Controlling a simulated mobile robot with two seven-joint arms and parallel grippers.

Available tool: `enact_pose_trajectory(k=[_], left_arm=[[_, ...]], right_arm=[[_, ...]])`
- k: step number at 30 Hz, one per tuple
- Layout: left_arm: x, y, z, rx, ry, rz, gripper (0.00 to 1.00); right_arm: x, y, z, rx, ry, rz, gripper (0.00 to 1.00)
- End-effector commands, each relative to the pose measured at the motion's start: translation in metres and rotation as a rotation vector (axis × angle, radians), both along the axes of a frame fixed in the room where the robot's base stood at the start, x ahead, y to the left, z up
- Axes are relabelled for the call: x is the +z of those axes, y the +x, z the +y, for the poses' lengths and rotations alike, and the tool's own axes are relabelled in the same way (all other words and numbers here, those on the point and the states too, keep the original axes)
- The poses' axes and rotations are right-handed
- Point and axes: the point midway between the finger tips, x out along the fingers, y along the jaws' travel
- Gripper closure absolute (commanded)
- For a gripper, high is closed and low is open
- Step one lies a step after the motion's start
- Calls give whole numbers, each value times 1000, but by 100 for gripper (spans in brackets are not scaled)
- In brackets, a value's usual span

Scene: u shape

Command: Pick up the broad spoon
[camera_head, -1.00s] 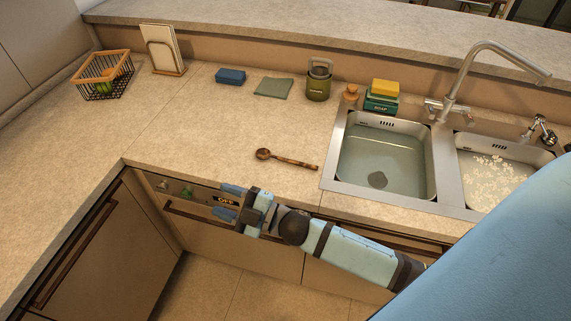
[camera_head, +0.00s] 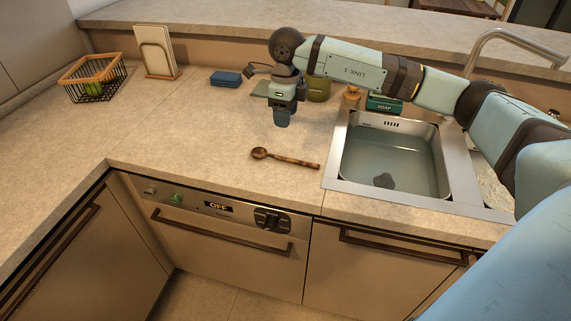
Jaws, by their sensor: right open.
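The broad spoon (camera_head: 285,158) is brown and wooden-looking. It lies flat on the counter left of the sink, its round bowl at the left and its handle reaching right toward the sink's edge. My right gripper (camera_head: 282,122) points down above the counter, behind the spoon as seen from here. It is open and apart from the spoon, with nothing seen between its fingers. The fingers overlap in this view, so the gap is hard to see. My left gripper is not in view.
The sink (camera_head: 385,160) holds water. A blue sponge (camera_head: 225,79), a green canister (camera_head: 319,90) and a soap box (camera_head: 383,104) stand along the back. A wire basket (camera_head: 95,80) and a napkin holder (camera_head: 157,55) are at the left. The counter left of the spoon is clear.

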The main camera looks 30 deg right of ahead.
Motion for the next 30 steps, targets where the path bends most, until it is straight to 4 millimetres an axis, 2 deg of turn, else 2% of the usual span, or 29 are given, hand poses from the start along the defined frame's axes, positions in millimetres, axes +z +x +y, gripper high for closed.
enact_pose_trajectory(k=[2,12,23,30], left_arm=[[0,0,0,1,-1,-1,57],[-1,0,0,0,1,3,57],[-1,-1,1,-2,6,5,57],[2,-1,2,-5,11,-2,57]], right_arm=[[-5,1,-5,-6,-21,-1,52],[-68,0,-4,-5,-20,1,52],[-94,-1,-1,-3,-18,0,52],[-129,-3,3,-5,-18,0,52]])
